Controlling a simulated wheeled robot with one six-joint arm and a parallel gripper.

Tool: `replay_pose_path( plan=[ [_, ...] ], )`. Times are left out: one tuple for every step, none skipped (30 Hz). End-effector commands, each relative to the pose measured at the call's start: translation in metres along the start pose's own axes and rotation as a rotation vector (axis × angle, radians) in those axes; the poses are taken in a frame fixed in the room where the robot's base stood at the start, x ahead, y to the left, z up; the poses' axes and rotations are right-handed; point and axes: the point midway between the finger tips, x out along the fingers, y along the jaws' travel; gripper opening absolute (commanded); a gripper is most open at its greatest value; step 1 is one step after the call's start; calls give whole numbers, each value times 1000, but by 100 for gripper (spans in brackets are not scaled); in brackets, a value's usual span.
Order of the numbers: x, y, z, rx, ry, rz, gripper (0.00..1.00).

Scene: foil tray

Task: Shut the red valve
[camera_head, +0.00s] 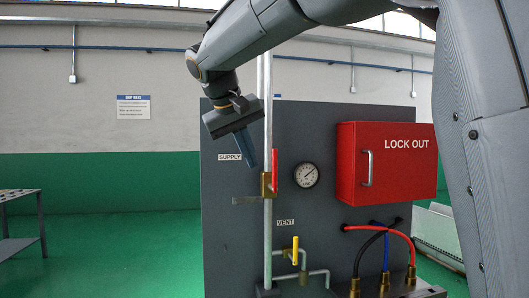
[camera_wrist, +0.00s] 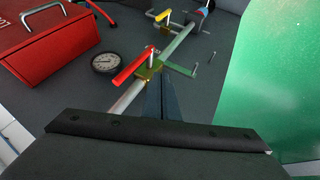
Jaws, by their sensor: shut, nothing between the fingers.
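The red valve handle (camera_head: 275,168) stands upright along the vertical grey pipe (camera_head: 268,100), above its brass body (camera_head: 266,186), near the SUPPLY label. A flat metal plate sticks out left of the body. In the wrist view the red handle (camera_wrist: 133,66) lies along the pipe, with the brass body (camera_wrist: 149,71) at its far end. My gripper (camera_head: 247,165) is shut and empty, pointing down on the left of the pipe, beside the handle. It also shows in the wrist view (camera_wrist: 158,88), right of the handle. I cannot tell whether it touches the pipe or plate.
A red LOCK OUT box (camera_head: 400,158) juts out to the right of a gauge (camera_head: 307,175). Below are a yellow vent handle (camera_head: 295,247) and red, black and blue hoses (camera_head: 383,229).

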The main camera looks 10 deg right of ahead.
Motion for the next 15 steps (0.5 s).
replay_pose_path(
  plan=[
    [4,7,0,3,-2,2,0],
    [6,12,0,4,-2,2,0],
    [8,18,0,4,-1,1,0],
    [10,21,0,4,-2,2,0],
    [12,24,0,3,-1,2,0],
    [14,27,0,2,0,1,0],
    [15,29,0,2,0,1,0],
    [17,31,0,2,-1,1,0],
    [18,33,0,2,-1,1,0],
    [19,34,0,2,-1,1,0],
    [20,35,0,1,-1,1,0],
    [20,35,0,1,0,0,0],
    [20,36,0,1,0,0,0],
    [21,36,0,0,1,0,0],
    [21,36,0,0,1,0,0]
  ],
)
